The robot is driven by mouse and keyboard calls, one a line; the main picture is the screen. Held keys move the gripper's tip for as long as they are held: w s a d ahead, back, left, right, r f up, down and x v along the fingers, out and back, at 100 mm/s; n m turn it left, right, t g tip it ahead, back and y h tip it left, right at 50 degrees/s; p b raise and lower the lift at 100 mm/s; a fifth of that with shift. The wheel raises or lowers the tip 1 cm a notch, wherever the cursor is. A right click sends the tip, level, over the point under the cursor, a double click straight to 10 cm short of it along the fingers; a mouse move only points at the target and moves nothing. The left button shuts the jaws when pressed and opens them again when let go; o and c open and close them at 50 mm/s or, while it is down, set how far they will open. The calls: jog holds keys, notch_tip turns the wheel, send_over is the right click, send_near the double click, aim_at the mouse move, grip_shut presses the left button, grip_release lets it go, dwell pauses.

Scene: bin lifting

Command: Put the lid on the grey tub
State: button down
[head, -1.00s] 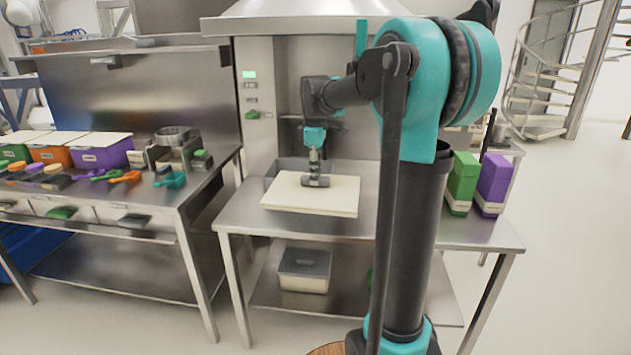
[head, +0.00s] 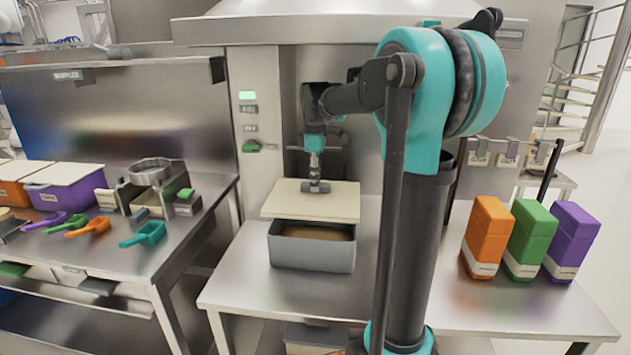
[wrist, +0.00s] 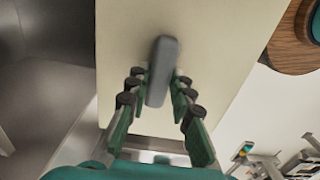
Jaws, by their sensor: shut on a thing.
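The lid (head: 285,197) is a flat cream panel with a grey bar handle (wrist: 163,65). My gripper (head: 315,186) is shut on that handle, and the wrist view shows its green fingers on either side of it. The grey tub (head: 312,256) stands open on the steel table, with brown contents showing inside. The lid hangs above the tub, apart from its front rim, and appears over its rear part. It hides the tub's back edge, so the exact height and overlap are hard to tell. In the wrist view the lid (wrist: 215,40) fills the middle.
Orange (head: 487,238), green (head: 530,240) and purple (head: 571,242) boxes stand at the right of the steel table (head: 235,285). A left bench (head: 125,265) holds coloured scoops and lidded tubs. My arm crosses the table's middle. Table left of the tub is clear.

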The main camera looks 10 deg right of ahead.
aim_at(315, 197)
jog(key=shift+f, duration=2.9)
jog(key=shift+f, duration=0.85)
dwell(0.5)
jog(key=c, duration=0.7)
grip_release()
jog(key=shift+r, duration=3.55)
jog(key=shift+c, duration=0.4)
grip_shut()
